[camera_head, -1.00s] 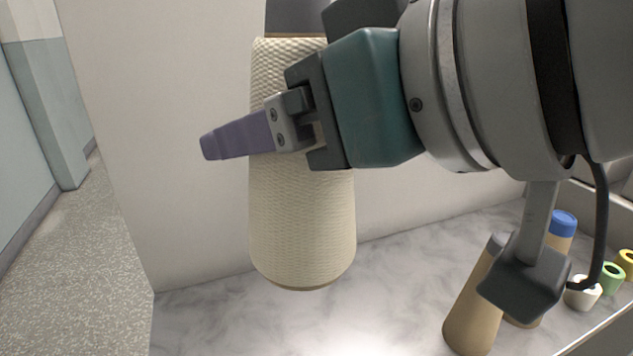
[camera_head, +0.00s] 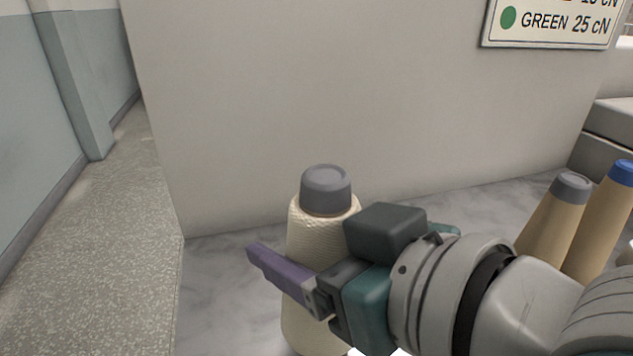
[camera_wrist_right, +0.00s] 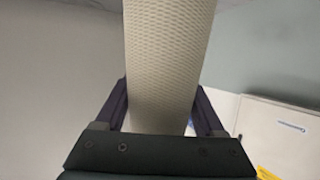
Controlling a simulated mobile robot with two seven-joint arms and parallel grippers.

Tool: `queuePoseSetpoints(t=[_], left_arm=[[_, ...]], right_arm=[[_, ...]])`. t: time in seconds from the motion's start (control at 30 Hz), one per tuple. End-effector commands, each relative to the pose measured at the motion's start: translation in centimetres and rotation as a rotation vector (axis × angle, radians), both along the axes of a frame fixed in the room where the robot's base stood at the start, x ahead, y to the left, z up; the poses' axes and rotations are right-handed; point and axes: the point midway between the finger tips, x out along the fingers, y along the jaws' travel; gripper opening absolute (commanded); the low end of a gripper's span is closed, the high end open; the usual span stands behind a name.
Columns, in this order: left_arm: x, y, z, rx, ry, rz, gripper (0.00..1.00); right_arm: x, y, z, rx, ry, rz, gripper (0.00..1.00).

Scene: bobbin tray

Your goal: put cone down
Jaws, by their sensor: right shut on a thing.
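The cone (camera_head: 309,232) is wound with cream textured yarn and has a grey cap on top. It stands upright in the head view, above or on the marbled grey worktop (camera_head: 222,290); its base is cut off, so I cannot tell if it touches. My right gripper (camera_head: 275,268) is shut on the cone's side, with one purple finger across its front. In the right wrist view the cone (camera_wrist_right: 165,65) runs between the two dark fingers of my right gripper (camera_wrist_right: 163,112). My left gripper is not in view.
A bare tan cone with a grey tip (camera_head: 553,213) and one with a blue tip (camera_head: 605,222) stand at the right. A pale wall panel (camera_head: 330,90) rises behind the worktop, with a sign (camera_head: 553,22) at upper right. The worktop's left edge borders the speckled floor (camera_head: 110,220).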

Motion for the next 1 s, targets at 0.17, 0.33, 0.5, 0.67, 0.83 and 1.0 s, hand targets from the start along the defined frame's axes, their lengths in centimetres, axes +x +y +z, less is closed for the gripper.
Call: queuePoseSetpoints(t=[0.17,0.33,0.5,0.67,0.83,1.0], left_arm=[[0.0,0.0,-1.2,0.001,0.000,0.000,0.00],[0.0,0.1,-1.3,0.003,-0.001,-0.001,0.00],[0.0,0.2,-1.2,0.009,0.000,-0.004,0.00],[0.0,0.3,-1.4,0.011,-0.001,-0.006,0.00],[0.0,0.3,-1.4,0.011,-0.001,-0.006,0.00],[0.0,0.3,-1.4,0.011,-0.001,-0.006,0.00]], right_arm=[[0.0,0.0,-3.3,-0.003,0.004,0.000,0.10],[0.0,0.0,-3.8,0.000,0.001,0.000,0.10],[0.0,0.0,-3.8,0.000,0.001,0.000,0.10],[0.0,0.0,-4.1,-0.001,0.002,0.000,0.74],[0.0,0.0,-4.0,-0.001,0.002,0.000,0.93],[0.0,0.0,-4.0,-0.001,0.002,0.000,1.00]])
